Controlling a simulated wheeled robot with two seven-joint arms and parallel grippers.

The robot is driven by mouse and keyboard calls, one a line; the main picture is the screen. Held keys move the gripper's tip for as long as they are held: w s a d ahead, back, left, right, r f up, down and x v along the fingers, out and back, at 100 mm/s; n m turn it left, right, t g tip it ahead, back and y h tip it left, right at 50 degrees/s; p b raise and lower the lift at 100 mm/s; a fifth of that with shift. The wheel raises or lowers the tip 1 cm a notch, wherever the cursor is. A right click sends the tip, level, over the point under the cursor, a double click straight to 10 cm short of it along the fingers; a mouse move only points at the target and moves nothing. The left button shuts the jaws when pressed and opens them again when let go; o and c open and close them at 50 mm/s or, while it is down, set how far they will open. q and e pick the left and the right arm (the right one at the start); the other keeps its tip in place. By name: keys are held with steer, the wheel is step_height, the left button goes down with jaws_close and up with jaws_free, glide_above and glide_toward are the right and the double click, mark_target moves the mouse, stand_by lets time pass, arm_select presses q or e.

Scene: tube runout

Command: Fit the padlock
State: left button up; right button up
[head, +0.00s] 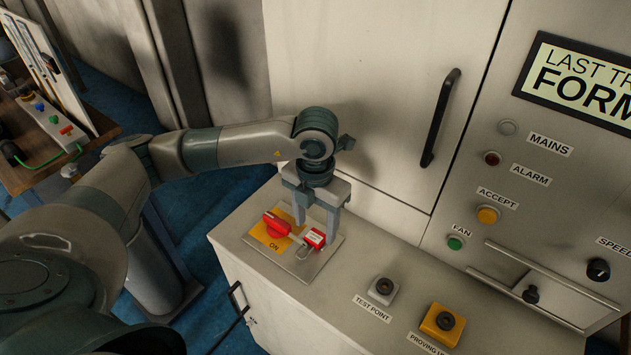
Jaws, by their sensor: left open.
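A red padlock (315,239) with a white label sits at the right side of the isolator switch, its shackle (302,251) showing just below and left of its body. The red rotary handle (277,225) is on a yellow plate (268,240) marked ON. My left gripper (315,228) points down over the switch, open, with one finger close above the padlock and the other behind the handle. I cannot tell whether the finger touches the padlock, or whether the shackle passes through the handle. My right gripper is not in view.
The switch's metal plate (327,258) lies on a grey cabinet top (350,283). A test point (383,289) and a yellow proving unit (442,323) stand to the right. A tall panel with a black handle (440,117) rises behind. A wooden bench (50,175) is far left.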

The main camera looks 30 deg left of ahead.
arm_select(q)
step_height(320, 180, up, 15)
steer(key=b, duration=0.3)
stand_by(0.8)
